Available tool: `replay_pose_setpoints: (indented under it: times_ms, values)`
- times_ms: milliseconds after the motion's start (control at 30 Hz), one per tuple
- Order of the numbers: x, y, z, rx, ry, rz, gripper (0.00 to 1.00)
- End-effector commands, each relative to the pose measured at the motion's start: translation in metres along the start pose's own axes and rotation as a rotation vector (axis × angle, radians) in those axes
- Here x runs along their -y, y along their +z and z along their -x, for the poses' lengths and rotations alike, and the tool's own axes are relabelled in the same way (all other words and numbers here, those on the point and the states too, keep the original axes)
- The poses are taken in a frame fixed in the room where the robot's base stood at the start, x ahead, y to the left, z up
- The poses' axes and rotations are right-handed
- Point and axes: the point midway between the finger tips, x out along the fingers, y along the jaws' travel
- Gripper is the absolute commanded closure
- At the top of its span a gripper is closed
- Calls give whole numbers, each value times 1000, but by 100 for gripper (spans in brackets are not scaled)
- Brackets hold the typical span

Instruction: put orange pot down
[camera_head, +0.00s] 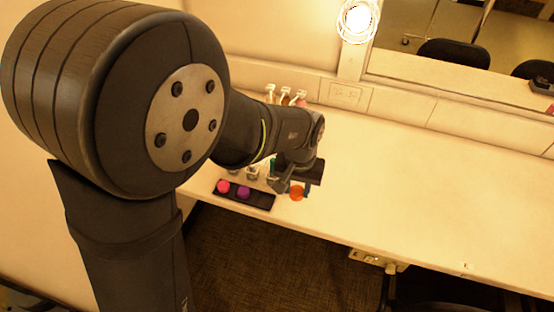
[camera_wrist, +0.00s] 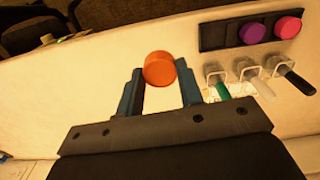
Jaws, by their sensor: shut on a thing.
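The orange pot (camera_wrist: 159,68) is a small round thing between the two fingers of my gripper (camera_wrist: 159,82) in the wrist view. The fingers are shut on it, one at each side. In the head view the orange pot (camera_head: 297,193) shows just below my gripper (camera_head: 296,185), over the front part of the white counter, to the right of the black tray. Whether the pot touches the counter is hard to tell.
A black tray (camera_head: 262,202) holds a pink pot (camera_head: 223,187) and a purple pot (camera_head: 243,192). Several small holders, one with a green item (camera_wrist: 222,90), stand behind the tray. Bottles (camera_head: 285,96) stand at the wall. The white counter (camera_head: 420,190) is clear to the right.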

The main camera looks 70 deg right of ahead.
Motion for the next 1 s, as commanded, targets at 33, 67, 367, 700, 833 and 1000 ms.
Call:
replay_pose_setpoints:
  times_ms: [33, 67, 367, 700, 833, 1000]
  values:
    - [2, -16, 0, 0, 0, 33, 88]
    - [3, -26, 1, -1, 0, 56, 88]
    - [26, -133, 4, -1, 0, 327, 88]
    - [66, -226, -2, -1, 0, 610, 88]
    - [77, -244, -3, -1, 0, 677, 88]
    - [87, -256, -6, 0, 0, 719, 88]
